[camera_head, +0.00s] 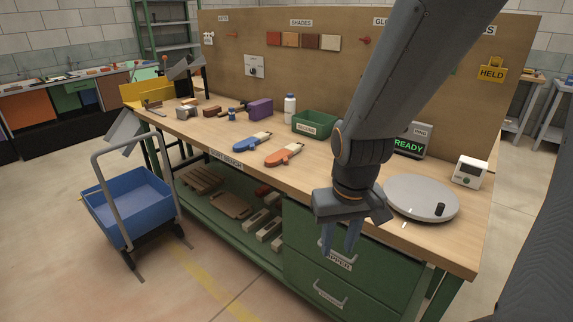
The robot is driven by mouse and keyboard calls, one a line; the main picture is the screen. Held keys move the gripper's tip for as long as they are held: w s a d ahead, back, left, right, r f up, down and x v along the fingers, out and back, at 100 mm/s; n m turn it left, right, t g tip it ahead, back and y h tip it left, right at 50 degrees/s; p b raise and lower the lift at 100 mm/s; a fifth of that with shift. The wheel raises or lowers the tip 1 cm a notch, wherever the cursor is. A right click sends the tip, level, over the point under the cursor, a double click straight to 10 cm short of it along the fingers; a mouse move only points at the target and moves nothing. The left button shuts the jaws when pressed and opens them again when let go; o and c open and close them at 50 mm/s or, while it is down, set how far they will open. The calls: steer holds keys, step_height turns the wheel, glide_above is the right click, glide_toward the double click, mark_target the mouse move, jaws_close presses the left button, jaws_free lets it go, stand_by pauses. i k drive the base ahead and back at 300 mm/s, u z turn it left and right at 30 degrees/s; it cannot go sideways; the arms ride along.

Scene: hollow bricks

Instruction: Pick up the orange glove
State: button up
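The orange glove (283,155), orange with a pale end, lies flat on the wooden workbench top (235,159), near the front edge at the middle. A similar blue glove (252,142) lies just to its left and a little further back, with a small gap between them. My gripper (340,252) hangs pointing down in front of the bench's front edge, to the right of the orange glove and apart from it. Its two blue-grey fingers are spread with nothing visible between them. The upper arm hides part of the back board.
A green bin (314,123) and a white bottle (290,108) stand behind the gloves. A grey round turntable (420,198) and a white device (469,172) are at the right. Green drawers (345,268) are behind my gripper. A blue cart (130,205) stands at the left.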

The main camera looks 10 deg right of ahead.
mark_target(275, 159)
steer(key=z, duration=0.85)
steer(key=k, duration=0.1)
steer(key=u, duration=2)
steer(key=i, duration=1.6)
steer(key=z, duration=1.1)
steer(key=i, duration=0.6)
steer(key=z, duration=0.55)
